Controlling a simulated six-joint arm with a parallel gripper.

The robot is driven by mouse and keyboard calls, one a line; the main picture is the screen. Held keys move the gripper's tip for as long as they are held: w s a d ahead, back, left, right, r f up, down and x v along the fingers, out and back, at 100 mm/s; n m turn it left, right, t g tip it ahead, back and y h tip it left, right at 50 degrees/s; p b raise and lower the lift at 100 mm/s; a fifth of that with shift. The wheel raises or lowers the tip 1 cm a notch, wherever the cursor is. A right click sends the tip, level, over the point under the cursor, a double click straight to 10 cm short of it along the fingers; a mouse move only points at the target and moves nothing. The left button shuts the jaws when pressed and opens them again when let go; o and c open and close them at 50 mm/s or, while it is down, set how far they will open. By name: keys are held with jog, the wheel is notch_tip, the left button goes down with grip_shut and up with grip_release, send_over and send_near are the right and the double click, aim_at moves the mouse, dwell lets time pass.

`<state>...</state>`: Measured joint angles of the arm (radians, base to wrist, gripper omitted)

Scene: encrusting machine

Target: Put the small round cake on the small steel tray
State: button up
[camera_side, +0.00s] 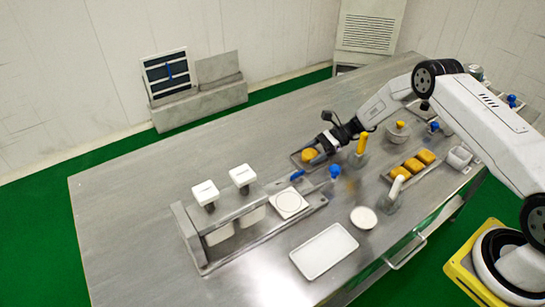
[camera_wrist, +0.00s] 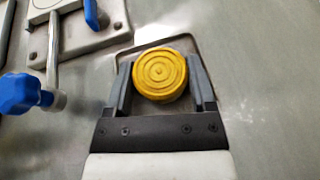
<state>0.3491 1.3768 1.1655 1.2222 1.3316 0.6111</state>
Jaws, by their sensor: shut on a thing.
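The small round cake (camera_side: 308,155) is yellow-orange. In the wrist view the cake (camera_wrist: 161,74) shows ring grooves on its top and sits between the two fingers of my gripper (camera_wrist: 160,68), which is shut on it. In the side view my gripper (camera_side: 317,153) reaches in from the right. The small steel tray (camera_side: 296,157) lies under the cake, and its rim (camera_wrist: 213,62) shows around the fingers in the wrist view. I cannot tell whether the cake touches the tray floor. My gripper hides part of the tray.
A machine with white-topped posts (camera_side: 205,193) and blue knobs (camera_side: 335,171) stands left and in front. A blue knob (camera_wrist: 20,93) is at the wrist view's left. A yellow-handled item (camera_side: 362,143) is close right of my gripper. A white tray (camera_side: 324,251) lies in front.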

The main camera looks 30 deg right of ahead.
jog(key=shift+f, duration=0.15)
jog(key=o, duration=1)
jog(key=shift+d+r, duration=0.4)
jog(key=shift+d, duration=0.15)
jog(key=v, duration=1)
jog(key=shift+s+d+r, duration=0.1)
jog(key=shift+s+d, duration=0.05)
jog(key=shift+d, duration=0.25)
